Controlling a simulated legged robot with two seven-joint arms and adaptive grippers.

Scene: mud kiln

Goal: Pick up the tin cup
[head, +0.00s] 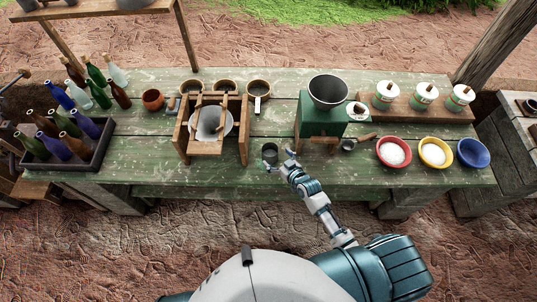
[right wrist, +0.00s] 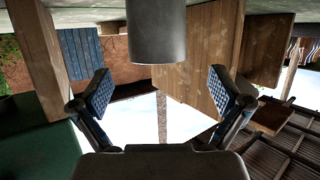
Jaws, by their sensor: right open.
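The tin cup (head: 270,152) is a small grey metal cup standing on the green table near its front edge, left of the green box. In the right wrist view the cup (right wrist: 157,32) is a smooth grey cylinder at the top middle. My right gripper (head: 279,160) is open, with its fingertips close to the cup on its near side. In the right wrist view the open gripper (right wrist: 159,92) has one blue padded finger on each side, and the cup lies beyond the empty gap. My left gripper is in neither view.
A wooden frame with a funnel (head: 208,122) stands left of the cup. The green box (head: 320,124) with a grey bowl stands to the right, with a ladle (head: 349,144) near it. Red, yellow and blue bowls (head: 472,153) lie farther right. A bottle crate (head: 60,165) is at far left.

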